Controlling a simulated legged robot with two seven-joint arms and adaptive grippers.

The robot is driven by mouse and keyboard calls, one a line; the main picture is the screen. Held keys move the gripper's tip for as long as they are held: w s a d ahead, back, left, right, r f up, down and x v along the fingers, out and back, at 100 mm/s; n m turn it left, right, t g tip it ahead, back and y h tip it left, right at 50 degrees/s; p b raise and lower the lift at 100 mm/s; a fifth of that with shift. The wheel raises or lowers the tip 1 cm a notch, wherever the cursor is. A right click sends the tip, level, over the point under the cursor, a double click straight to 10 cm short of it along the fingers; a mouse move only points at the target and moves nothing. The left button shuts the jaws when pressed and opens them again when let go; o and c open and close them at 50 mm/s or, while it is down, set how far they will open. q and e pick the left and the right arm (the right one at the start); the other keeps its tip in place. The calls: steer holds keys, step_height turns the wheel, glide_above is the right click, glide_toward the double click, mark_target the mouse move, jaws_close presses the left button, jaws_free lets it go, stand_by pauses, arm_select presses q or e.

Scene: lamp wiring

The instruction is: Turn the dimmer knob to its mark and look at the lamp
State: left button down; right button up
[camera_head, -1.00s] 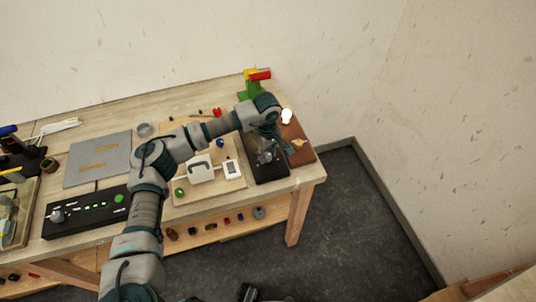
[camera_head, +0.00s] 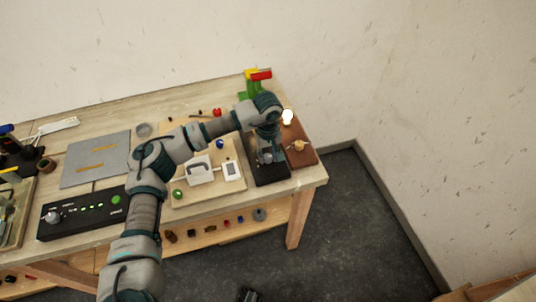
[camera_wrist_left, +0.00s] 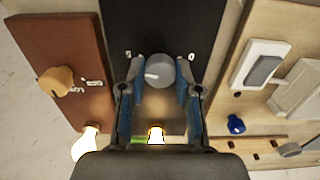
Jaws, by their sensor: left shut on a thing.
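My left gripper (camera_head: 268,157) is over the black box (camera_head: 272,176) at the right end of the bench. In the left wrist view my left gripper (camera_wrist_left: 159,70) is shut on the round grey dimmer knob (camera_wrist_left: 159,72), one finger on each side. The knob's white pointer line points left in that view. Small white marks stand on the black face to either side. A lit bulb (camera_head: 288,116) glows white beside the brown board; a bright bulb (camera_wrist_left: 86,143) shows in the wrist view. A second small glow (camera_wrist_left: 155,134) shows between the fingers.
The brown board (camera_head: 305,158) with a wooden knob (camera_head: 298,146) adjoins the black box. On its other side is a wooden board with a white switch (camera_head: 232,171). A green, yellow and red stand (camera_head: 255,82) is behind. A black control panel (camera_head: 85,215) lies left.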

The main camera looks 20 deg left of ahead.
mark_target(268, 155)
arm_select(q)
steer(key=shift+w+r, duration=0.15)
steer(key=shift+r, duration=0.1)
steer(key=c, duration=0.8)
jaws_free()
steer(key=shift+f, duration=0.15)
step_height(268, 155, up, 12)
steer(key=shift+a+f, duration=0.1)
